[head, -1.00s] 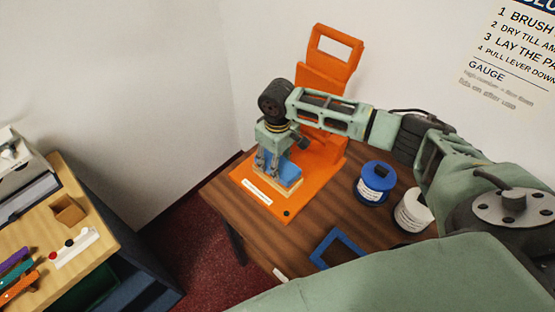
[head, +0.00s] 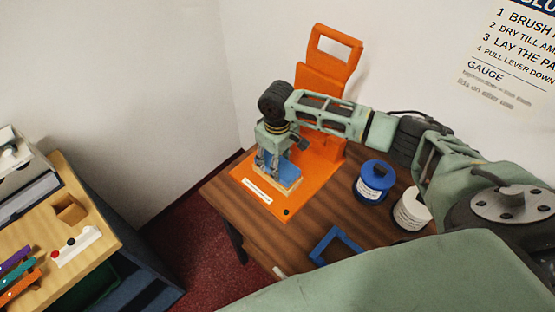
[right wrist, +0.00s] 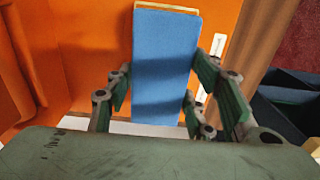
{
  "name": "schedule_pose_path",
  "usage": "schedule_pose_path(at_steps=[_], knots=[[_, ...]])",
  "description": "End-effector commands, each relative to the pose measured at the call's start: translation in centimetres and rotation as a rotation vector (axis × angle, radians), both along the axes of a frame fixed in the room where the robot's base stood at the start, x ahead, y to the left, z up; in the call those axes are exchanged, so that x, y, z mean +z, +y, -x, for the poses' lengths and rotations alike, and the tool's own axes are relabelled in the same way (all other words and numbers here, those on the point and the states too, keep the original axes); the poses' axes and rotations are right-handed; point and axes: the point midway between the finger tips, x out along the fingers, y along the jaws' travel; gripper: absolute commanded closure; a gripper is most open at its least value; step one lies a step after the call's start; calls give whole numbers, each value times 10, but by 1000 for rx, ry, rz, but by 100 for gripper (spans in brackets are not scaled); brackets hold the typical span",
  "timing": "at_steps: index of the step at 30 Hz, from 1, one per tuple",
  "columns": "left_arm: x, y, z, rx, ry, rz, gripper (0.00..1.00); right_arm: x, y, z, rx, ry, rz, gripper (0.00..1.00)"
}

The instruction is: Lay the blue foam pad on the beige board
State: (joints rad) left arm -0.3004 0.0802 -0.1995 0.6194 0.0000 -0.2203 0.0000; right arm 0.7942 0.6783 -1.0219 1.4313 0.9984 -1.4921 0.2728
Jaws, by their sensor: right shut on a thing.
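The blue foam pad (head: 285,173) is between the fingers of my right gripper (head: 272,163), which is shut on it. In the right wrist view the pad (right wrist: 165,65) lies flat and long between the two fingers (right wrist: 160,95). The beige board (head: 290,189) is directly under the pad, on the orange press base. In the right wrist view only a thin edge of the board (right wrist: 168,6) shows past the pad. The pad looks lined up with the board; I cannot tell whether it rests fully on it. My left gripper is not in view.
The orange press (head: 325,80) stands tall behind the gripper on the brown table (head: 225,200). A blue tub (head: 374,182), a white tub (head: 411,210) and a blue frame (head: 336,245) are to the right and front. A light wood counter (head: 85,225) is at left.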

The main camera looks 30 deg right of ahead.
Motion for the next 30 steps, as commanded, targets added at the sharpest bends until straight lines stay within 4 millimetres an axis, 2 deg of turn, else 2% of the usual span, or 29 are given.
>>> schedule_pose_path(at_steps=[28,29,30], knots=[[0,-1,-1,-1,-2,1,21,-6,0,0,-2,1,0,69],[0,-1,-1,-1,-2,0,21,-6,0,0,-2,1,0,50],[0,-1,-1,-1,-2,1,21,-6,0,0,-1,1,0,46]])
